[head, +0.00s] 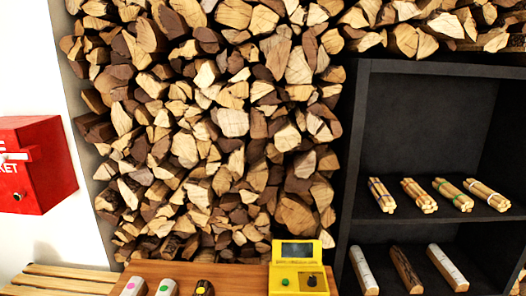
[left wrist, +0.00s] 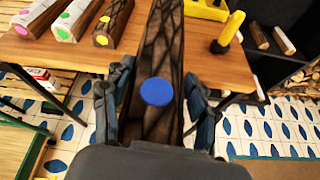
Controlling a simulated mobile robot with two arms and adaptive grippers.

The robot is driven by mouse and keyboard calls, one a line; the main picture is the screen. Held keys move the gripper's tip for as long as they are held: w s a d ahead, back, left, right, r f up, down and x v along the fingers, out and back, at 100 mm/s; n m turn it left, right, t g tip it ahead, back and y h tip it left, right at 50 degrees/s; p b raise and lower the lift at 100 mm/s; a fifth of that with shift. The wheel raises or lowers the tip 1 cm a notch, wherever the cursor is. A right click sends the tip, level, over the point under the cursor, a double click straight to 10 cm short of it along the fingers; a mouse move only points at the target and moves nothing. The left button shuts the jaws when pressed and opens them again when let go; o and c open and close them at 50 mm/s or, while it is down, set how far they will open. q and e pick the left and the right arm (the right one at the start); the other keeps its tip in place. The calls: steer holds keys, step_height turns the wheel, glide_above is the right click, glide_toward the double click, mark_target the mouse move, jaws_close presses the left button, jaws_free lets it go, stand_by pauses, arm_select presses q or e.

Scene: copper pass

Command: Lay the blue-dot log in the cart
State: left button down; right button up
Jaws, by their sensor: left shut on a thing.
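The blue-dot log (left wrist: 163,50) is dark and barked, with a round blue dot on its near end, in the left wrist view. My left gripper (left wrist: 160,95) is shut on it, one dark finger on each side. The log points away from the wrist, over the wooden tabletop (left wrist: 215,62); whether it touches the top I cannot tell. Neither gripper shows in the head view. I cannot clearly make out the cart; a green-edged wooden thing (left wrist: 33,155) shows at the lower left of the left wrist view.
Logs with pink (head: 133,286), green (head: 163,286) and yellow (head: 204,287) dots lie on the tabletop, left of a yellow device (head: 299,268). A black shelf (head: 425,120) with bundles and logs stands at right. A red box (head: 38,165) hangs above slatted wood (head: 60,280) at left.

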arm_select(q)
steer(key=shift+w+a+f+m+h, duration=0.25)
steer(key=shift+a+f+m+h, duration=0.05)
steer(key=shift+a+f, duration=0.25)
steer(key=shift+f, duration=0.05)
steer(key=s+a+f+m+h, duration=0.2)
steer(key=s, duration=0.1)
steer(key=shift+a+f, duration=0.1)
steer(key=shift+a, duration=0.25)
steer(key=w+a+r+n+g+y, duration=0.1)
steer(key=w+a+r+n+y, duration=0.75)
steer(key=w+a+r, duration=0.85)
steer(key=d+f, duration=0.1)
steer(key=d, duration=0.7)
steer(key=shift+w+f+g+y, duration=0.15)
steer(key=shift+w+g+y, duration=0.1)
steer(key=shift+g+y, duration=0.2)
